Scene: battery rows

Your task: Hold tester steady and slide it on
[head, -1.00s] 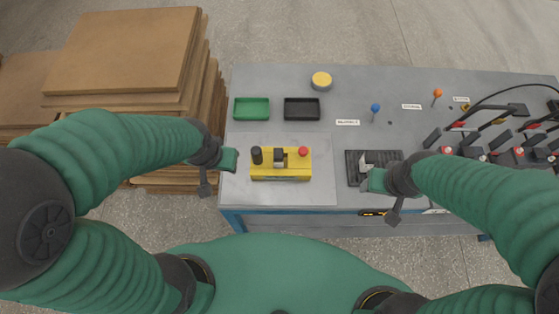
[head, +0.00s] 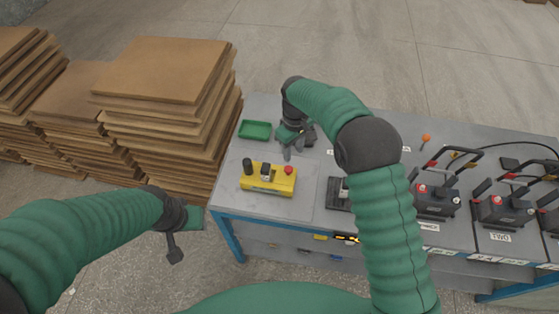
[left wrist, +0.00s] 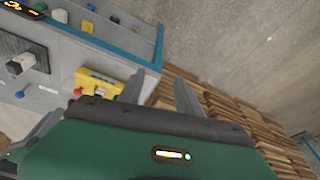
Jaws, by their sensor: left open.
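The yellow tester (head: 268,178) lies on the left part of the grey bench, with a black knob, a grey-and-black switch in the middle and a red button. It also shows in the left wrist view (left wrist: 95,82). My left gripper (head: 180,240) is open and empty, off the bench's left front corner and apart from the tester; its two spread fingers show in the left wrist view (left wrist: 160,88).
A green tray (head: 255,130) stands at the back left. A black mat with a grey part (head: 338,194) lies right of the tester, partly behind my right arm. Battery units (head: 437,200) line the right side. Cardboard stacks (head: 165,110) stand left of the bench (head: 290,208).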

